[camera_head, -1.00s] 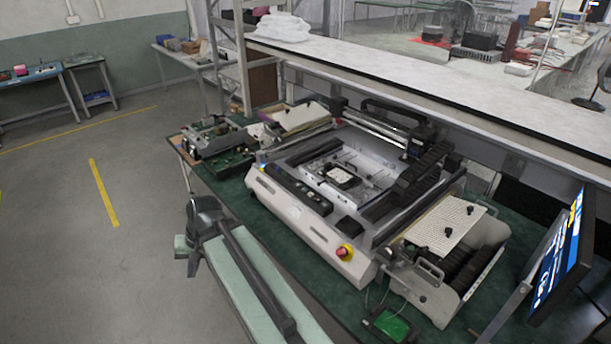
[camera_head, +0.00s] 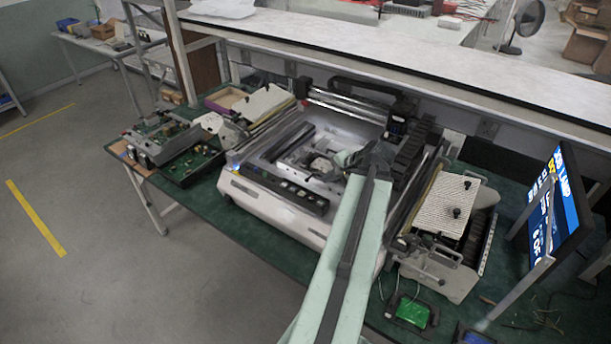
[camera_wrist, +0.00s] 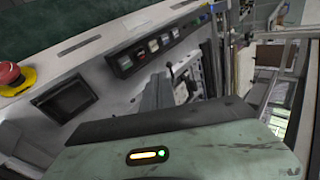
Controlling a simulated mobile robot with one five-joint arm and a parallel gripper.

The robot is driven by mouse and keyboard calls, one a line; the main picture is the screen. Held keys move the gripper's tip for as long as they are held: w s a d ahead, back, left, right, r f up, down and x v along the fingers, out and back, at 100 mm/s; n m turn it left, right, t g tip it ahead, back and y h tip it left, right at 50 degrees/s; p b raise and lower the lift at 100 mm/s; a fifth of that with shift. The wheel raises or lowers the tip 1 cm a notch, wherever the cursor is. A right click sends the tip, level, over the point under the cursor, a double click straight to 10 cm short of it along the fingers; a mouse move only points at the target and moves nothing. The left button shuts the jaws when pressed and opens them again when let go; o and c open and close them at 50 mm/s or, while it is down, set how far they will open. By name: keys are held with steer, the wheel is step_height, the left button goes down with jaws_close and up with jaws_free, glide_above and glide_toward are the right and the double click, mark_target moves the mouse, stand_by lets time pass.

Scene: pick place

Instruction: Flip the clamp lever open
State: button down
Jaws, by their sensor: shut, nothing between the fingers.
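My gripper (camera_head: 346,159) is the dark end of my pale green arm in the head view. It is over the open bed of the white benchtop machine (camera_head: 270,215), shut with nothing held. A small pale part in a dark fixture (camera_head: 319,166) lies on the bed, just left of the gripper in the picture. I cannot pick out a clamp lever; it is too small or hidden behind my arm.
The red stop button (camera_wrist: 12,74) and a small dark screen (camera_wrist: 66,99) are on the panel. A dark rail with black blocks (camera_head: 415,160) borders the bed's right. Circuit boards (camera_head: 170,140) stand left, a monitor (camera_head: 555,205) right. A shelf (camera_head: 450,75) runs behind.

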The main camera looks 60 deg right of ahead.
mark_target(312, 176)
steer(key=s, duration=0.1)
steer(key=s+d, duration=0.1)
steer(key=shift+s+d+m, duration=0.15)
steer(key=shift+s+m, duration=0.15)
steer(key=shift+s, duration=0.1)
steer(key=shift+w, duration=0.1)
steer(key=b+x, duration=0.8)
steer(key=x, duration=0.3)
steer(key=shift+f, duration=0.1)
steer(key=shift+w+d+r, duration=0.1)
steer(key=shift+w+d, duration=0.1)
steer(key=shift+w, duration=0.35)
steer(key=shift+w+d+r, duration=0.1)
steer(key=shift+w+d, duration=0.1)
steer(key=shift+w, duration=0.95)
